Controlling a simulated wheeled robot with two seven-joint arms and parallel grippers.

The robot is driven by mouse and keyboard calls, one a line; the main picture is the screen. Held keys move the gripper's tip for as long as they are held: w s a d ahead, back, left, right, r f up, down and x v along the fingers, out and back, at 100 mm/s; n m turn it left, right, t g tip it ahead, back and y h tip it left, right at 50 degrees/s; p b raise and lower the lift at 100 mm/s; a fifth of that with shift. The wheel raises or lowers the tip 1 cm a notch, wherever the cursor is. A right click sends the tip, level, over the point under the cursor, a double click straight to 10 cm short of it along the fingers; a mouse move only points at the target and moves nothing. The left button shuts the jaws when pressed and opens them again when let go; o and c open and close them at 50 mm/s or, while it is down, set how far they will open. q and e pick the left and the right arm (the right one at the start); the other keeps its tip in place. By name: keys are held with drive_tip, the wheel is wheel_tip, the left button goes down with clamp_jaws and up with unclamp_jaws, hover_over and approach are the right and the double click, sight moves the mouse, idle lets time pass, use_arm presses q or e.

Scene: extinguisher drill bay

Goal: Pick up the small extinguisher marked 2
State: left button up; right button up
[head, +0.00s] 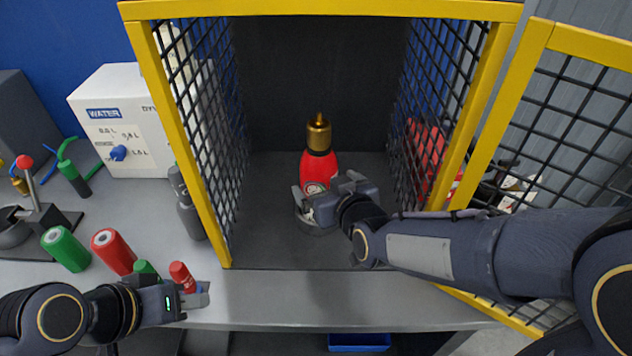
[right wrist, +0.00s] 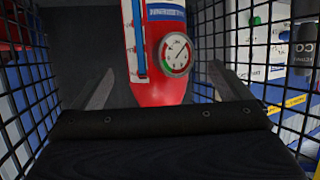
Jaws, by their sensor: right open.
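A red extinguisher (head: 318,166) with a brass top (head: 318,133) stands upright inside a mesh cage; I cannot read a number on it. Its lower part is partly hidden by my right gripper (head: 325,190). In the right wrist view the extinguisher (right wrist: 160,90) shows a round gauge (right wrist: 176,54) and a white and blue label. My right gripper (right wrist: 161,88) is open there, a finger to each side of the extinguisher, with no clear contact. My left gripper (head: 196,296) is low at the left, beside a small red cylinder (head: 181,275); its jaw state is unclear.
The cage's yellow front frame (head: 320,9) and mesh sides (head: 190,90) closely bound the space, with an open mesh door (head: 560,110) at right. A white water box (head: 120,115), a green cylinder (head: 65,249) and a red cylinder (head: 113,251) stand on the left bench.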

drive_tip(key=x, duration=0.6)
drive_tip(key=shift+w+f, duration=0.25)
drive_tip(key=shift+f, duration=0.3)
clamp_jaws()
drive_tip(key=shift+r, duration=0.35)
